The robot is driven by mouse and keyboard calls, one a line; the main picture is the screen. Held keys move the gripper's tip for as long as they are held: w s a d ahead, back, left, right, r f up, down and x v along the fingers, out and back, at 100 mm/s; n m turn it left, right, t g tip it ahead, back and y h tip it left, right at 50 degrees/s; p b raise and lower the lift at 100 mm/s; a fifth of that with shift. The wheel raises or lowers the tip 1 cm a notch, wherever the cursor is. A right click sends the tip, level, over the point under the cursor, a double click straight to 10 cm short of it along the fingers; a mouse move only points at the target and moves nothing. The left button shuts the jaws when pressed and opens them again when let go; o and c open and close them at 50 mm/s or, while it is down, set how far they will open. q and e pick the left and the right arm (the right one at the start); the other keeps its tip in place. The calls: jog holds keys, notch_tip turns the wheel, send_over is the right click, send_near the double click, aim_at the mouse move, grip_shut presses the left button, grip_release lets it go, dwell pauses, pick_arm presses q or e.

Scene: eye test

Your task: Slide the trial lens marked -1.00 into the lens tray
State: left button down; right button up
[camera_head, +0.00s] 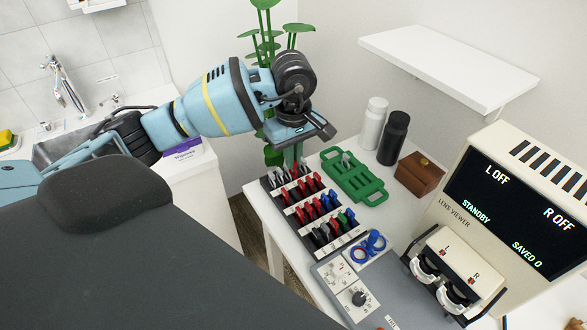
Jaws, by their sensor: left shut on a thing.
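My left gripper (290,160) reaches down from the upper left, over the back row of a rack of trial lenses (313,212). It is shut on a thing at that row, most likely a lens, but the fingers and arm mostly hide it. The rack holds rows of lenses with red, blue, green and grey tabs. No marking is readable, so I cannot tell which lens is -1.00. A green slotted tray (361,187) lies right of the rack, with a small grey piece at its back end. My right gripper is not in view.
A grey control panel (335,282) and a blue two-ringed thing (369,243) lie in front of the rack. The lens viewer (512,200) stands at right. White and black bottles (392,138) and a brown box (419,175) stand behind the tray. A shelf (447,66) overhangs the back.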

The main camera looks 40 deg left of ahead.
pick_arm(q)
jog(key=shift+r, duration=0.55)
jog(key=s+d+f+m, duration=0.1)
jog(key=s+d+m, duration=0.7)
jog(key=m, duration=0.5)
jog(key=s, duration=0.2)
jog(key=shift+s+d+f+m, duration=0.25)
jog(key=shift+s+f+m, duration=0.05)
jog(key=shift+s, duration=0.1)
